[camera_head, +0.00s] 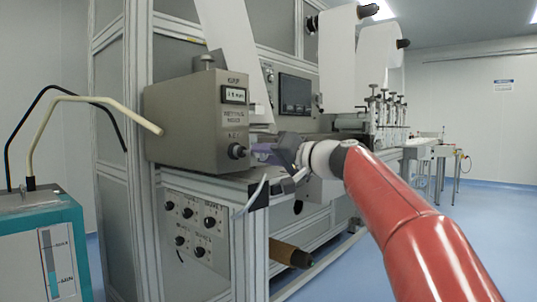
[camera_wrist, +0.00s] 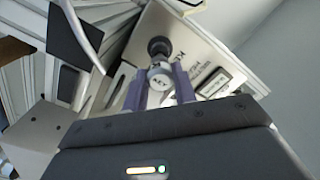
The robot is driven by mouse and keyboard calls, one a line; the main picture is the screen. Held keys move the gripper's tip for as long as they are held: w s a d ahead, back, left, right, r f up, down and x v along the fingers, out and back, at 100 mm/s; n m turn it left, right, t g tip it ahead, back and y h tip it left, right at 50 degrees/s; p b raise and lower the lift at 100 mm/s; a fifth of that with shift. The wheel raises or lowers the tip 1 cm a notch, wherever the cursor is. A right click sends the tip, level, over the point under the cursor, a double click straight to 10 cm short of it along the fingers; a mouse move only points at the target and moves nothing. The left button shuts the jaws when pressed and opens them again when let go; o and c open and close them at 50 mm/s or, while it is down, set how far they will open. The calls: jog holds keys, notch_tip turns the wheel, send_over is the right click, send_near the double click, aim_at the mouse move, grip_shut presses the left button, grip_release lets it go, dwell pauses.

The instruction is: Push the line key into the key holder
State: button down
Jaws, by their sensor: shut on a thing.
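Just beyond the key is a dark round key holder (camera_wrist: 159,46) on the face of a grey box. In the head view the key holder (camera_head: 238,151) is a black round fitting low on the box's right side, and my gripper (camera_head: 262,153) is close to its right. The fingers hide the key there. I cannot tell how far the key is inside the holder.
The grey box (camera_head: 190,122) with a small display stands on a white-framed machine ledge. Below it is a panel of black knobs (camera_head: 195,215). A teal unit (camera_head: 45,255) with bent hoses stands at left. White web rolls (camera_head: 338,60) hang behind my arm.

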jog(key=shift+p+x, duration=0.5)
jog(key=shift+x, duration=0.9)
dwell(0.4)
jog(key=c, duration=1)
grip_release()
jog(key=shift+c, duration=0.2)
jog(key=shift+d, duration=0.1)
jog(key=b+v, duration=0.2)
jog(key=v, duration=0.5)
jog(key=shift+s+d, duration=0.25)
